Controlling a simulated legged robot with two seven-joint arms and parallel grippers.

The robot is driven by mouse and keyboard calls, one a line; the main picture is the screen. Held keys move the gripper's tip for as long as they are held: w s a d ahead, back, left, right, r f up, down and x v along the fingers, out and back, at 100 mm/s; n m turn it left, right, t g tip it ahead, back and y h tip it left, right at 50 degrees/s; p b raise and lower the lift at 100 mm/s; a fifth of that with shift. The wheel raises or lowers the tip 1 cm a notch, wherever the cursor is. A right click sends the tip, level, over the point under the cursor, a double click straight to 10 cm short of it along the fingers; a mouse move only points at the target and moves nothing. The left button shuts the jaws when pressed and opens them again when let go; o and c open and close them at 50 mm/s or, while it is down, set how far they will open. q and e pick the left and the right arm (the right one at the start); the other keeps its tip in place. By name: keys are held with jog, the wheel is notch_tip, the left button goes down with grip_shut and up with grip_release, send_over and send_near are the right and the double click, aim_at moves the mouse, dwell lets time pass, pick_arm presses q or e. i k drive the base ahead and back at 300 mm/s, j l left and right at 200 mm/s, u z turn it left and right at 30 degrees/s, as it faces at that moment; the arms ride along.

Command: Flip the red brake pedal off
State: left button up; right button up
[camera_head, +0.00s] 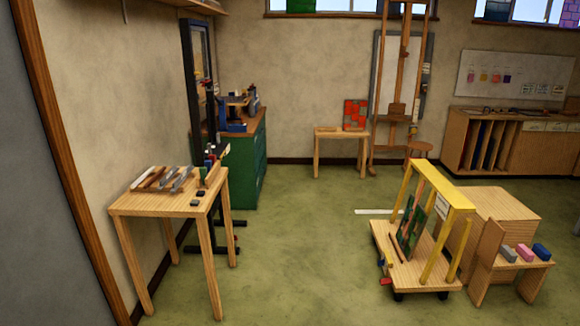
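A low wheeled wooden cart (420,280) with a yellow frame (450,195) stands on the floor at the right. A small red piece that looks like the brake pedal (385,282) sticks out low at the cart's near left corner, above a dark caster. It is too small to tell whether it is pressed down or up. A leaded panel with green and reddish glass (411,228) leans upright inside the frame. Neither of my grippers shows in the head view.
A wooden table (160,208) with tools stands at the left, before a green cabinet (248,165). A wooden box (500,212) and a small bench (525,262) with coloured blocks stand close against the cart's right. The green floor between table and cart is clear.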

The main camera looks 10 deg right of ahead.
aim_at(388, 281)
jog(key=i+j+z, duration=1.25)
jog(key=j, duration=0.3)
jog(key=i+j+z, duration=0.1)
jog(key=j+z, duration=0.15)
jog(key=j, duration=0.15)
jog(key=i+j+z, duration=0.1)
jog(key=j+z, duration=0.15)
jog(key=j, duration=0.2)
jog(key=i+j, duration=0.1)
jog(key=i, duration=0.2)
jog(key=i+j, duration=0.1)
jog(key=i, duration=0.2)
jog(key=i+u, duration=0.1)
jog(key=i, duration=0.95)
jog(key=i+l, duration=0.15)
jog(key=i, duration=0.85)
jog(key=j+u, duration=0.05)
